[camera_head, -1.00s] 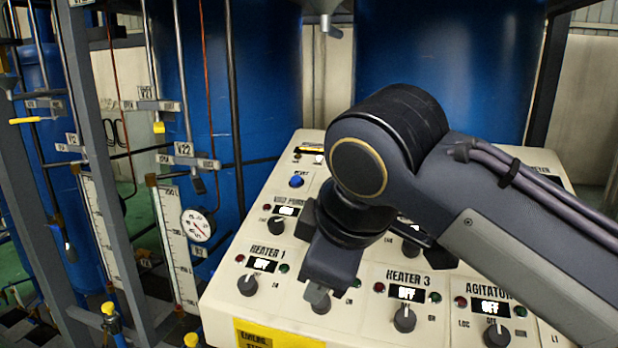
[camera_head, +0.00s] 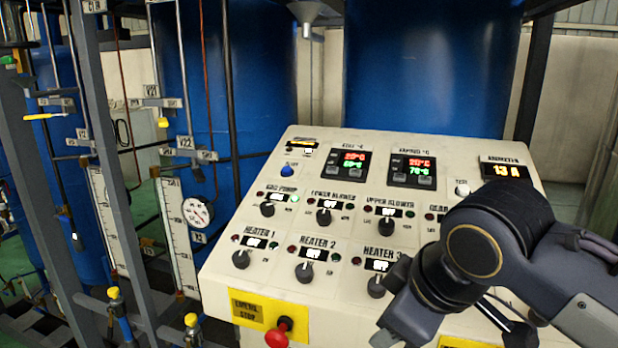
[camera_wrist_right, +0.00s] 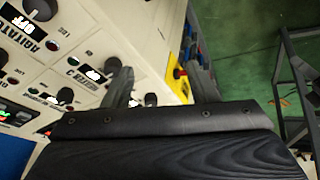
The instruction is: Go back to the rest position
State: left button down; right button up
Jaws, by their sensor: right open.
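My right arm comes in from the right in the head view and hangs over the lower right of the control panel (camera_head: 225,275). My right gripper (camera_wrist_right: 162,82) is open in the right wrist view, with two grey fingers apart and nothing seen between them. The panel's knobs and labels show beyond the fingers. In the head view the arm hides the panel's lower right part. The heater 1 knob (camera_head: 241,259), heater 2 knob (camera_head: 305,273) and heater 3 knob (camera_head: 376,287) are in view, with their displays above them. My left gripper is not in view.
A red emergency stop button (camera_head: 279,332) sticks out at the panel's front edge. Grey frame posts, pipes, valves and a round gauge (camera_head: 198,212) stand to the left. Blue tanks (camera_head: 430,70) stand behind. Green floor (camera_wrist_right: 245,35) shows beyond the panel in the wrist view.

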jog(key=s+d+f+m+y, duration=0.1)
jog(key=s+d+f+m, duration=0.3)
jog(key=f, duration=0.5)
jog(key=s+d+f+m, duration=0.5)
jog(key=s+f+m, duration=0.2)
jog(key=f, duration=0.3)
jog(key=shift+s+d+f+m+y, duration=0.15)
jog(key=shift+s+m+y, duration=0.25)
jog(key=shift+m, duration=0.1)
dwell(0.8)
